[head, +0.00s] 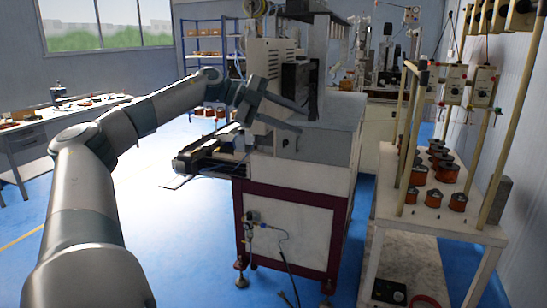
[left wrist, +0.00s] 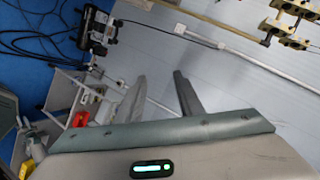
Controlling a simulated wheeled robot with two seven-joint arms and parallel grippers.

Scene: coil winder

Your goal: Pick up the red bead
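I cannot make out a red bead for certain in either view. A small red object (left wrist: 79,119) shows at the left of the left wrist view, but I cannot tell what it is. My left gripper (head: 304,121) is open, with its two fingers apart, in front of the grey and white winding machine (head: 300,160) in the head view. In the left wrist view the gripper (left wrist: 160,77) has nothing between its fingers. My right gripper is in neither view.
A pale bench (head: 455,225) with several copper coils (head: 418,175) and upright posts stands at the right. A blue shelf rack (head: 207,50) is at the back, and a worktable (head: 60,118) at the left. Blue floor (head: 180,265) is clear in front of the machine.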

